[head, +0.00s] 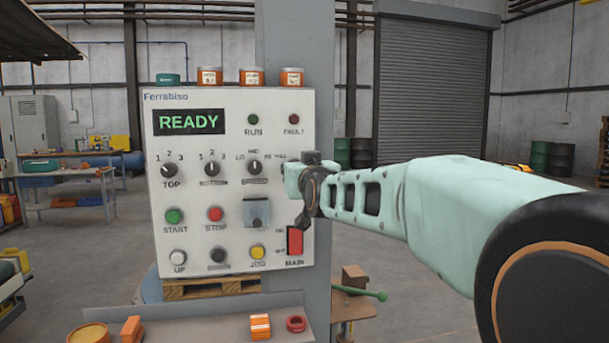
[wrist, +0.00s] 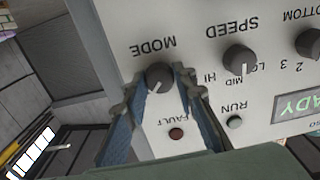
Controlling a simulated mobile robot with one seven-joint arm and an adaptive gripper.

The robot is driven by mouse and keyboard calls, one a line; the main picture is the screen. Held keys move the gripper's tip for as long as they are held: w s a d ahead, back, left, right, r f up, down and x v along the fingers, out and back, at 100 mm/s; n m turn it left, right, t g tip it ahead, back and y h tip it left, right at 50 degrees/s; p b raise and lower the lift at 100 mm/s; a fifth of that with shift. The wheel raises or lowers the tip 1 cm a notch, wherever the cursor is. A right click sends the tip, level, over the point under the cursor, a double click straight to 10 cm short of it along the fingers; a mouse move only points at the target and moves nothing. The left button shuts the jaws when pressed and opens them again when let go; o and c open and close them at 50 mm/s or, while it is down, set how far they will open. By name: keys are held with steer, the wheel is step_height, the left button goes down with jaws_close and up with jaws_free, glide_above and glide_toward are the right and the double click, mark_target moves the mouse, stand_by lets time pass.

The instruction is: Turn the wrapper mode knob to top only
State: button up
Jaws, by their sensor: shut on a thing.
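The panel's MODE knob (wrist: 158,75) is a small dark round knob, seen upside down in the wrist view with its label MODE beside it. My gripper (wrist: 156,84) has one blue-grey finger on each side of the knob and is shut on it. The fingers cover the position marks around the knob, and I cannot tell clearly which way its pointer faces. In the head view my gripper (head: 294,174) is at the right edge of the white control panel (head: 190,240) and hides the knob.
The SPEED knob (head: 254,167) sits just left of my gripper, below the RUN (head: 253,119) and FAULT (head: 293,119) lamps. The red MAIN switch (head: 295,240) is below my gripper. The display (head: 189,122) reads READY. Several jars stand on top of the panel.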

mark_target(294, 123)
stand_by(0.4)
steer(key=o, duration=1.2)
steer(key=shift+c, duration=0.2)
step_height(294, 123, up, 9)
steer(key=shift+f, duration=0.1)
steer(key=shift+r, duration=0.6)
